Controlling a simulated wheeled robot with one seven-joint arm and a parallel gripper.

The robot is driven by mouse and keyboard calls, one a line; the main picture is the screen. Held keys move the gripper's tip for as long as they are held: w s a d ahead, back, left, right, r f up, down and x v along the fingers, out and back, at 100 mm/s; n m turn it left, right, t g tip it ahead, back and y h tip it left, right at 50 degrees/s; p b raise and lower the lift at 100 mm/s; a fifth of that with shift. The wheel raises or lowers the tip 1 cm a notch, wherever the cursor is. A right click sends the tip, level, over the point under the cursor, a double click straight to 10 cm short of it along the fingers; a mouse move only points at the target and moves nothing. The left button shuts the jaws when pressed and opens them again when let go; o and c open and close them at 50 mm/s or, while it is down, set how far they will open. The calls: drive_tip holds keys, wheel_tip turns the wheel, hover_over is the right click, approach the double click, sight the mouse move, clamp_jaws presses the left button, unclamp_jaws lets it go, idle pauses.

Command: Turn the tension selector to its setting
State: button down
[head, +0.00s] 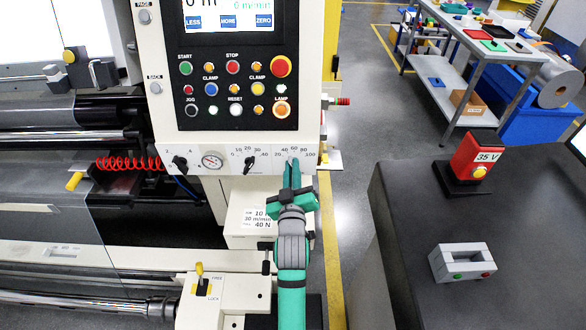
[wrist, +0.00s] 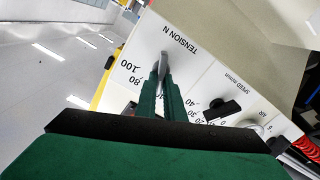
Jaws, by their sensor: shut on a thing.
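Left of the selector are the dark speed knob (head: 250,161), a round gauge (head: 212,160) and another dark knob (head: 180,162). Buttons (head: 232,85) fill the black panel above. A dark bench (head: 400,250) with a red 35 V box (head: 470,157) stands right; the floor between is clear.

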drive_tip(key=shift+n, duration=0.5)
drive_tip(key=c, duration=1.9)
unclamp_jaws()
drive_tip(key=shift+o, duration=0.2)
drive_tip(key=s, duration=1)
drive_tip(key=shift+s, duration=0.4)
